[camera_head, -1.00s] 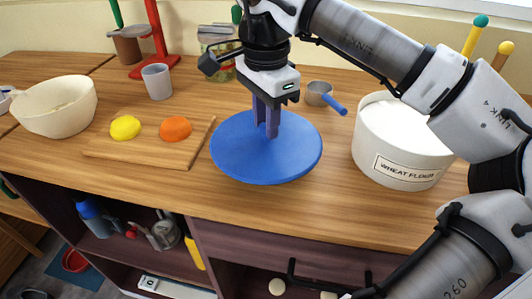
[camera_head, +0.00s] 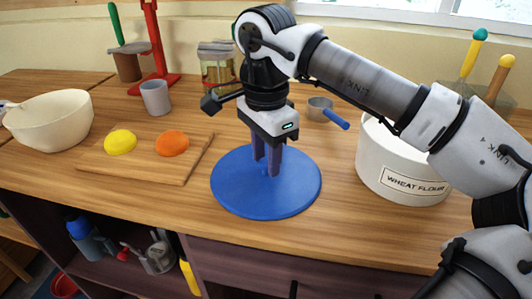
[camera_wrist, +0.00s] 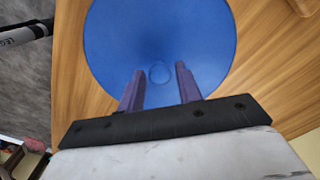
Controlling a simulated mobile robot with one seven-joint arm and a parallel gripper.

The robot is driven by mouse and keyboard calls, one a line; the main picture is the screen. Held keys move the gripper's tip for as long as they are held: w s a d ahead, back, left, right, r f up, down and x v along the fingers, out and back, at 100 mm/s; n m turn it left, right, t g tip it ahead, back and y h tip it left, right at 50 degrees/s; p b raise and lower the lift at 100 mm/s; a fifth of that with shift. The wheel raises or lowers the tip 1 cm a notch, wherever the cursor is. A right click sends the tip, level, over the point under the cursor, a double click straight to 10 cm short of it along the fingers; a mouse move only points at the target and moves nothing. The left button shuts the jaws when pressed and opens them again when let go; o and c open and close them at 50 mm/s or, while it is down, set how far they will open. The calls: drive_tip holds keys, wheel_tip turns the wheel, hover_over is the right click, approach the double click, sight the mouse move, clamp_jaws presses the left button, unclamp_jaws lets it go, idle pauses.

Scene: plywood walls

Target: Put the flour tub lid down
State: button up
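The blue round flour tub lid (camera_head: 237,188) lies flat on the wooden counter, and it also fills the upper middle of the wrist view (camera_wrist: 120,40). My gripper (camera_head: 266,172) is directly above the lid's middle, pointing down. In the wrist view its two purple fingers (camera_wrist: 160,76) stand apart, with a small round knob (camera_wrist: 160,73) showing between their tips. I cannot tell whether either finger touches the knob. The white flour tub (camera_head: 400,172), labelled WHEAT FLOUR, stands uncovered to the right, partly behind my arm.
A cutting board (camera_head: 180,170) with a yellow and an orange piece lies left of the lid. A cream bowl (camera_head: 50,120) and grey cup (camera_head: 156,98) stand farther left. Bare counter lies between lid and tub.

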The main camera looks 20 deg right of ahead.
sight(266, 161)
drive_tip(key=shift+o, duration=1)
drive_tip(key=shift+r, duration=0.1)
wheel_tip(266, 161, up, 12)
drive_tip(key=p, duration=0.9)
drive_tip(key=shift+p, duration=0.35)
drive_tip(key=shift+r, duration=0.1)
